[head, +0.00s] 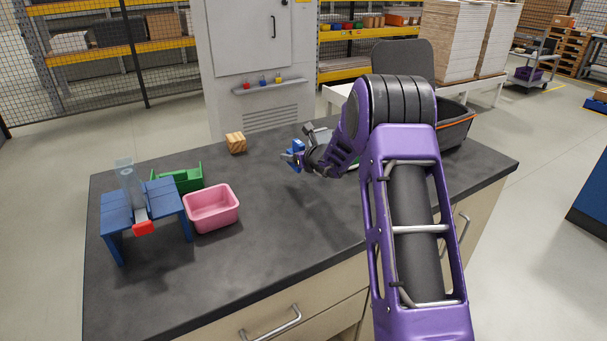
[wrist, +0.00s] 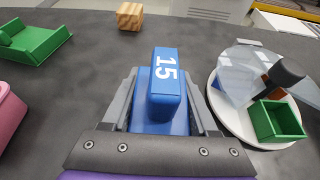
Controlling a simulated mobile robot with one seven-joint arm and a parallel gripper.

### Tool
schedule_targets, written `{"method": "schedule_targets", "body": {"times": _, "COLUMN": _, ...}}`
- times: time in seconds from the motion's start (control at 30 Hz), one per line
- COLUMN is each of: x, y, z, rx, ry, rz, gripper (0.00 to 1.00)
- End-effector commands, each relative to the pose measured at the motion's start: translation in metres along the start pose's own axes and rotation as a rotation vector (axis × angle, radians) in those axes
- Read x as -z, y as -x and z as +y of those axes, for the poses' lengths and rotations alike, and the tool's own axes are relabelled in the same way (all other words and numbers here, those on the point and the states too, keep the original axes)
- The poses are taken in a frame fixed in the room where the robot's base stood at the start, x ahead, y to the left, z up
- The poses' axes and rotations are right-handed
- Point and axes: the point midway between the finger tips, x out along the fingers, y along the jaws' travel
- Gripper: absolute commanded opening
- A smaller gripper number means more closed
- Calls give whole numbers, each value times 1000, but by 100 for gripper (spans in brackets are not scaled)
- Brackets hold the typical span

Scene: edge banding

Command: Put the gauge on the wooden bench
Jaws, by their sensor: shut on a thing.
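My gripper (head: 297,160) is shut on a blue block marked 15 (wrist: 167,83), which looks like the gauge. In the wrist view the block sits between the jaws (wrist: 160,115), its number facing the camera. In the head view the blue block (head: 293,154) is held out above the middle of the dark worktop. A blue plank-topped bench (head: 114,215) stands at the worktop's left, well apart from my gripper. A grey and clear piece with a red end (head: 142,228) lies across the bench top.
A pink bin (head: 211,211) and a green holder (head: 182,181) stand just right of the bench. A small wooden block (head: 236,143) is behind. A round white tray (wrist: 222,118) carries a green box (wrist: 277,121) and clear disc. A dark bin (head: 457,128) is at right. The worktop's centre is clear.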

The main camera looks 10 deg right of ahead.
Motion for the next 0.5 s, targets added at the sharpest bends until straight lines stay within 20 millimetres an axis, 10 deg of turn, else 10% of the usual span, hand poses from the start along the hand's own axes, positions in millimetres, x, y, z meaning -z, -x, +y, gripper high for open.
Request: {"method": "schedule_targets", "body": {"times": 0.5, "x": 59, "y": -25, "z": 0, "rx": -1, "ry": 1, "rz": 0, "gripper": 0}}
